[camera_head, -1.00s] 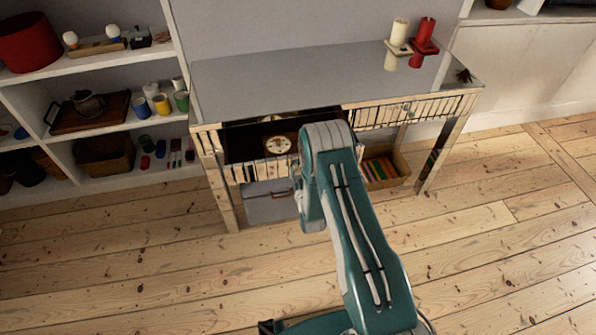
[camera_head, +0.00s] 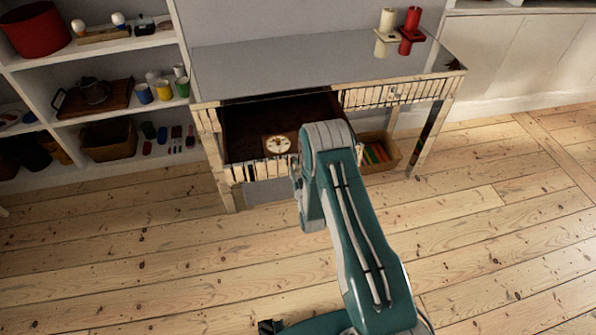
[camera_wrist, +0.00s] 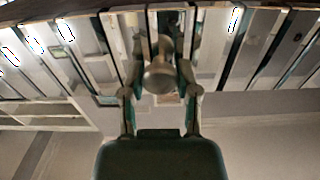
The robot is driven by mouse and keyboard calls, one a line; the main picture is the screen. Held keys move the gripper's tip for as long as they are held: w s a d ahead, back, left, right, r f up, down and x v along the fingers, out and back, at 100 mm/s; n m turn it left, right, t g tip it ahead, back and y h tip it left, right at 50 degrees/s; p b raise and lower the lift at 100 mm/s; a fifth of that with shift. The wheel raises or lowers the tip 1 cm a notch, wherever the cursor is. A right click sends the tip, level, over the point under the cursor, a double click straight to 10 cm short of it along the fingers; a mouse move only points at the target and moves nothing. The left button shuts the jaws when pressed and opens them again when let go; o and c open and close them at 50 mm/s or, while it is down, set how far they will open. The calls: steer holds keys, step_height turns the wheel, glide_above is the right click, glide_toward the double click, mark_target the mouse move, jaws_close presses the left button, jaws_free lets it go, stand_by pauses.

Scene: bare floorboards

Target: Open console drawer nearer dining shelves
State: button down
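The console table (camera_head: 300,62) stands against the wall, with mirrored, slatted drawer fronts. Its left drawer (camera_head: 262,172), on the side of the dishware shelves, is pulled well out and its dark inside shows. A small round clock-like item (camera_head: 278,145) lies inside near the front. The right drawer (camera_head: 395,93) is shut.
White shelves (camera_head: 60,62) with cups, a teapot tray and baskets stand at the left. Candles (camera_head: 410,30) stand on the console's right end. A wooden box (camera_head: 378,152) of colourful items sits beneath it. The floorboards (camera_head: 130,270) in front are clear.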

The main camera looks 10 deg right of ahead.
steer(key=shift+c, duration=1.8)
jaws_free()
steer(key=shift+s, duration=0.1)
steer(key=s, duration=1.1)
steer(key=shift+s, duration=0.4)
steer(key=shift+w+a, duration=0.1)
